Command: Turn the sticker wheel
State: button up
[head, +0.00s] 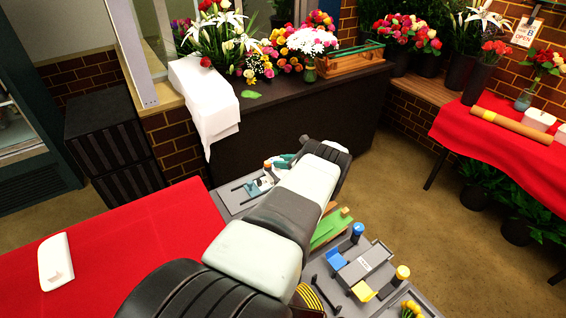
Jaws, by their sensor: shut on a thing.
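My arm reaches from the bottom of the head view over the grey workstation (232,208), and its dark wrist end is above the far part of it. My gripper is hidden behind the arm, so its fingers and whatever is between them do not show. I cannot make out the sticker wheel for certain. A small teal and white fixture (261,186) sits on the grey board left of the arm. Small orange and teal parts (284,160) show just beyond it, partly covered by the arm.
Right of the arm are a green piece (330,228), a grey block (365,268), a blue-topped post (357,232) and a yellow-topped post (401,273). A white object (55,262) lies on the red cloth (130,240). Flowers stand on the dark counter (290,120) behind.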

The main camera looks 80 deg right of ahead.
jog(key=shift+d+r, duration=0.1)
jog(key=o, duration=0.8)
jog(key=shift+c, duration=0.2)
jog(key=v, duration=1.1)
